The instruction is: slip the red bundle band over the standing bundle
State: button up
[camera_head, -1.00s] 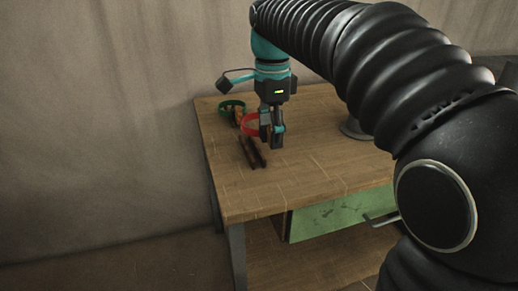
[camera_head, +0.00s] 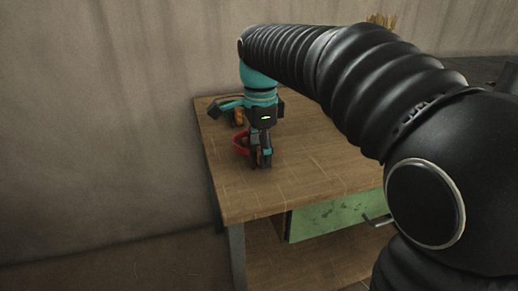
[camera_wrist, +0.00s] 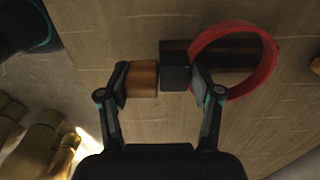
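The red bundle band (camera_wrist: 272,62) shows in the wrist view as a ring at my right finger. It also shows in the head view (camera_head: 239,145), just left of my gripper. My gripper (camera_wrist: 160,82) is low over the table; a light brown block (camera_wrist: 143,78) and a dark block (camera_wrist: 175,77) fill the gap between its fingers, and the band is carried with it. The dark brown bundle (camera_wrist: 235,52) appears within the ring's outline in the wrist view. I cannot tell whether the band is around it or above it. In the head view my gripper mostly hides the bundle.
The wooden table (camera_head: 310,175) is clear to the right and front of my gripper. A brown piece (camera_head: 238,118) stands behind at left. A green drawer (camera_head: 335,218) is under the tabletop.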

jog(key=o, duration=0.4)
jog(key=shift+o, duration=0.2)
jog(key=shift+f, duration=0.1)
jog(key=shift+f+b, duration=0.15)
jog(key=shift+b, duration=0.35)
notch_tip(320, 180, up, 14)
jog(key=p, duration=0.2)
jog(key=s+d+f+n+t, duration=0.2)
jog(key=s+d+f+n, duration=0.5)
jog(key=s+f, duration=0.3)
jog(key=s+d+f+n+t, duration=0.3)
jog(key=s+d+f+n, duration=0.4)
jog(key=s+f, duration=0.3)
jog(key=shift+s+f+n+t, duration=0.15)
jog(key=shift+f+n+t, duration=0.15)
jog(key=shift+f+n, duration=0.1)
